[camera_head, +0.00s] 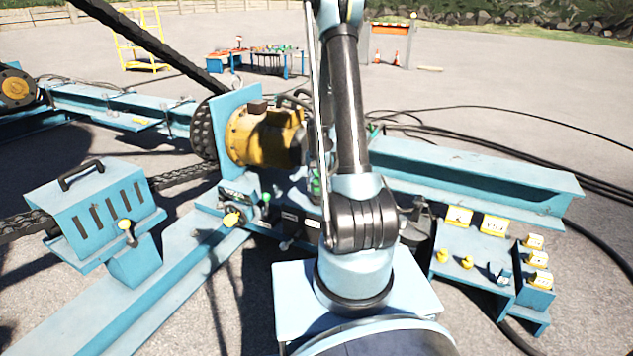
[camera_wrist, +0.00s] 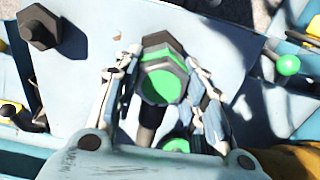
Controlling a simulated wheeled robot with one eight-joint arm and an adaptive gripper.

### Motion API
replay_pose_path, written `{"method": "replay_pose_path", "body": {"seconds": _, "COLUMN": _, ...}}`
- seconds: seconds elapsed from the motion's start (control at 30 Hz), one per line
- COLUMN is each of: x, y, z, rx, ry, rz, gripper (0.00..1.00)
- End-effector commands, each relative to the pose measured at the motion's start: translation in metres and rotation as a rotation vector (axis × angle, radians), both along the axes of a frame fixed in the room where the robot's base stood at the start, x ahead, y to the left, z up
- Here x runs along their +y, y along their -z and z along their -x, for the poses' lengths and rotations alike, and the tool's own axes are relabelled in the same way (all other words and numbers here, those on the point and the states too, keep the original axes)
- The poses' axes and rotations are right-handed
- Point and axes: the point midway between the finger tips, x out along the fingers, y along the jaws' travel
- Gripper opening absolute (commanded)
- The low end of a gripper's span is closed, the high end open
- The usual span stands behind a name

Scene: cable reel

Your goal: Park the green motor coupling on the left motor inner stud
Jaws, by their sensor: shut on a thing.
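In the wrist view, the green motor coupling (camera_wrist: 161,87), a green piece with a dark hexagonal collar, is between the two fingers of my gripper (camera_wrist: 160,76). The gripper is shut on it. A pale blue plate lies behind it, and a dark hex-headed stud (camera_wrist: 40,27) stands on that plate at the upper left, apart from the coupling. I cannot tell whether this is the left motor inner stud. A dark rod and a second green part (camera_wrist: 176,146) show below the coupling. In the head view my arm hides most of the gripper's area; a small green part (camera_head: 316,183) shows beside the arm.
A green ball knob (camera_wrist: 288,65) is right of the gripper. In the head view, the yellow motor (camera_head: 262,137) is beside the arm. A blue beam (camera_head: 470,177) and a stepped stand with yellow-labelled blocks (camera_head: 473,240) lie right. A slotted blue box (camera_head: 97,210) stands left.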

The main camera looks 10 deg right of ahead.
Motion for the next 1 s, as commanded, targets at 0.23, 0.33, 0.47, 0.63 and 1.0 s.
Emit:
{"method": "replay_pose_path", "body": {"seconds": 0.23, "x": -0.001, "y": 0.012, "z": 0.000, "rx": 0.000, "ry": 0.001, "rz": 0.000, "gripper": 0.09}}
{"method": "replay_pose_path", "body": {"seconds": 0.33, "x": -0.001, "y": 0.014, "z": 0.000, "rx": 0.000, "ry": 0.001, "rz": 0.000, "gripper": 0.09}}
{"method": "replay_pose_path", "body": {"seconds": 0.47, "x": -0.001, "y": 0.014, "z": 0.000, "rx": 0.000, "ry": 0.001, "rz": 0.000, "gripper": 0.09}}
{"method": "replay_pose_path", "body": {"seconds": 0.63, "x": -0.001, "y": 0.014, "z": 0.002, "rx": 0.000, "ry": 0.001, "rz": 0.000, "gripper": 0.09}}
{"method": "replay_pose_path", "body": {"seconds": 1.0, "x": -0.001, "y": 0.014, "z": 0.002, "rx": 0.000, "ry": 0.001, "rz": 0.000, "gripper": 0.09}}
